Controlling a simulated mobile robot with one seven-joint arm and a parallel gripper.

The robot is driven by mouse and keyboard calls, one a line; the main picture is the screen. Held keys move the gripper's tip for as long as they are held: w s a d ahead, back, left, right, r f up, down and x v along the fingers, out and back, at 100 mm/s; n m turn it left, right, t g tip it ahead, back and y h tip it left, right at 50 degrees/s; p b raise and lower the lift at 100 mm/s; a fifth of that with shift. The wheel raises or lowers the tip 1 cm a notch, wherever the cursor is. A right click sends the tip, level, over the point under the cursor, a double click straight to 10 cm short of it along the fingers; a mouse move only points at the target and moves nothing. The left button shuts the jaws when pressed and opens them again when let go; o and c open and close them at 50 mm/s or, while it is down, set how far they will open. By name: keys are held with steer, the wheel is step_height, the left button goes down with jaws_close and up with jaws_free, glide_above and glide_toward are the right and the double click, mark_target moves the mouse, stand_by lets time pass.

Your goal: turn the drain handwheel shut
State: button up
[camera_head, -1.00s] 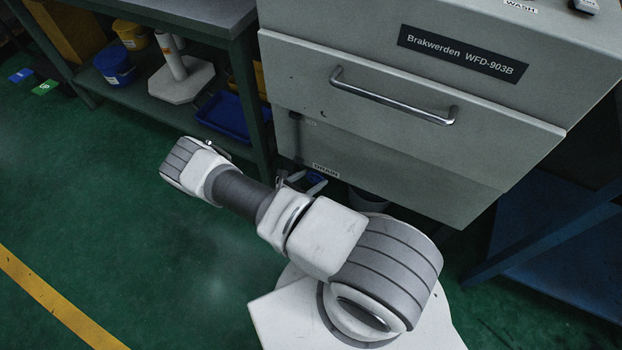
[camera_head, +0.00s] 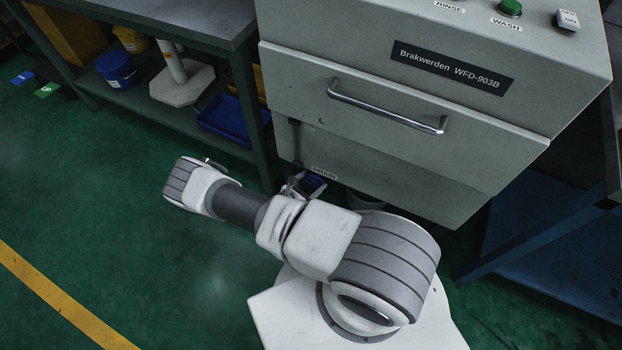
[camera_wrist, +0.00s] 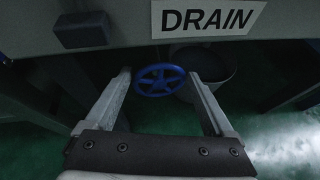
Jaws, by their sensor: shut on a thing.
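The blue drain handwheel (camera_wrist: 161,79) sits under the cabinet's lower edge in the wrist view, just below and left of the DRAIN label (camera_wrist: 208,18). My gripper (camera_wrist: 158,84) has one finger at each side of the wheel's rim and is shut on it. In the head view my gripper (camera_head: 304,187) is low at the cabinet's bottom edge, partly hidden behind my arm. A small blue part of the handwheel (camera_head: 315,181) shows there beside the DRAIN label (camera_head: 324,173).
A grey bucket (camera_wrist: 213,62) stands on the floor behind the wheel. The grey cabinet (camera_head: 400,130) rises close above my gripper. A bench (camera_head: 262,150) with a lower shelf stands at left, a blue frame (camera_head: 540,215) at right.

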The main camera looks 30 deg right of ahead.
steer(key=shift+a, duration=0.1)
steer(key=o, duration=1)
steer(key=p+v, duration=0.4)
steer(key=v, duration=1.3)
steer(key=shift+a+r, duration=0.1)
steer(key=shift+a, duration=0.05)
